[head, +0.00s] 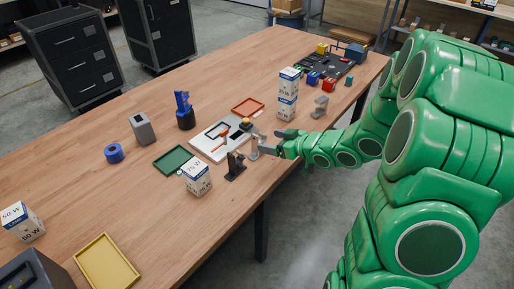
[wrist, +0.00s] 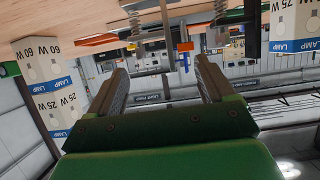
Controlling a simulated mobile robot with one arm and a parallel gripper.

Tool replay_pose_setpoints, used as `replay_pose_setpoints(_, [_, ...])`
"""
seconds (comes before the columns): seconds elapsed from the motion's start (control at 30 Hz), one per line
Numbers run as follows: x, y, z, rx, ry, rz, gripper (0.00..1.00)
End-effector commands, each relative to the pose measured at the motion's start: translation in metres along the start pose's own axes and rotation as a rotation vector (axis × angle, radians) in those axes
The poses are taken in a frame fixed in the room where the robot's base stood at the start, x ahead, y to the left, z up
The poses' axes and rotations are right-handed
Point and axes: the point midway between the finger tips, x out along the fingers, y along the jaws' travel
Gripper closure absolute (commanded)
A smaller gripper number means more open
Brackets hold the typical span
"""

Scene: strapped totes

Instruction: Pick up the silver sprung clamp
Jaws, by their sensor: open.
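The silver sprung clamp (head: 254,149) stands near the table's front edge, just beyond my gripper's tips. In the wrist view, where the table is at the top, the clamp (wrist: 166,18) shows above the gap between the fingers, with a coil spring at its side; its top is cut off by the frame. My gripper (head: 281,143) is open, pointing at the clamp from the right; the fingers (wrist: 160,72) hold nothing. In the wrist view the clamp lies beyond the fingertips, not between them.
A dark clamp (head: 235,166) stands close left of the silver one. Lamp boxes stand either side: a 75 W box (head: 196,178) and a stack (head: 287,95). Another grey piece (head: 320,107) stands right of the stack. A white tray (head: 205,146) lies behind.

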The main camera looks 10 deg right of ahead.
Motion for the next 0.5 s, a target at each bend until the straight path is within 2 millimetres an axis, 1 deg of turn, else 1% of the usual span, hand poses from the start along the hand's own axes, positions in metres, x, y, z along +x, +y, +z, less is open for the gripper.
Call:
replay_pose_setpoints(0.3, [0.022, 0.001, -0.001, -0.002, 0.005, 0.000, 0.18])
replay_pose_setpoints(0.5, [0.032, 0.002, 0.000, -0.002, 0.003, -0.001, 0.18])
